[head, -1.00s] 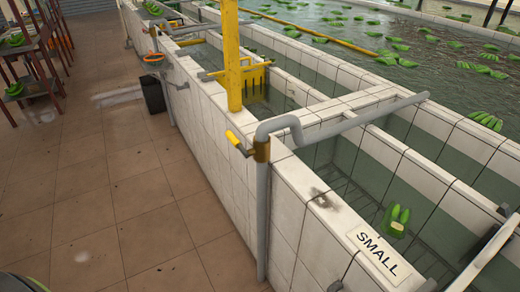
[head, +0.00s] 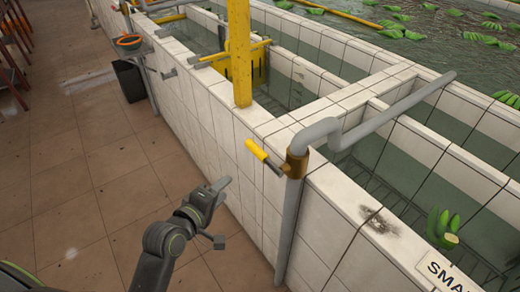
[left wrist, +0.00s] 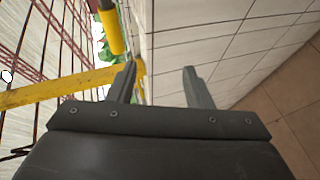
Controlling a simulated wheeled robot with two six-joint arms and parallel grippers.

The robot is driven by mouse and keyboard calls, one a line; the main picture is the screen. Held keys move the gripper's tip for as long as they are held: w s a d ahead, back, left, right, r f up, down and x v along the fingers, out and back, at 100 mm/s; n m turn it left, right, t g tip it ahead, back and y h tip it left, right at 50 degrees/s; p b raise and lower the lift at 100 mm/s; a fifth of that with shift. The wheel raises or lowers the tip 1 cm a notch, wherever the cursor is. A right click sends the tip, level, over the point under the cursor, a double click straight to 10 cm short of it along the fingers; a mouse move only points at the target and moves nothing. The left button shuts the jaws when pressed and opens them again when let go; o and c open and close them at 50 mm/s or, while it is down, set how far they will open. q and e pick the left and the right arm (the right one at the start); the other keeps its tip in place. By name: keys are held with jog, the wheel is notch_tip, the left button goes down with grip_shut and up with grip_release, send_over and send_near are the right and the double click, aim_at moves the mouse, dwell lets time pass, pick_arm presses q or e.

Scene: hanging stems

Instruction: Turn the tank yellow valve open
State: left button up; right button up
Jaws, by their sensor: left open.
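The tank valve has a yellow handle (head: 257,150) that sticks out to the left from a brass body (head: 296,163) on an upright grey pipe (head: 288,225). It stands at the outer side of the tiled tank wall. My left gripper (head: 219,212) is open and empty, below and left of the handle and apart from it. In the left wrist view my open fingers (left wrist: 160,85) have nothing between them. A yellow rounded piece (left wrist: 113,30) shows beyond the left finger there; I cannot tell whether it is the handle. My right gripper is not in view.
A yellow post (head: 239,55) rises from the white tiled wall (head: 262,120) behind the valve. A black bin (head: 130,80) stands farther along the wall. Green bananas (head: 442,228) lie in the tank at right. The tiled floor (head: 100,190) at left is clear.

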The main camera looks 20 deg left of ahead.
aim_at(253, 152)
pick_arm(q)
notch_tip(253, 152, up, 6)
jog(key=d+t+h, duration=0.1)
jog(key=shift+n, duration=0.4)
jog(key=x, duration=0.4)
jog(key=p+x, duration=0.1)
jog(key=x, duration=0.9)
jog(key=shift+w+d+r+p, duration=0.1)
jog(key=shift+w+d+p, duration=0.1)
jog(key=shift+d+p, duration=0.15)
jog(key=shift+x, duration=0.9)
jog(key=shift+c, duration=0.5)
grip_shut()
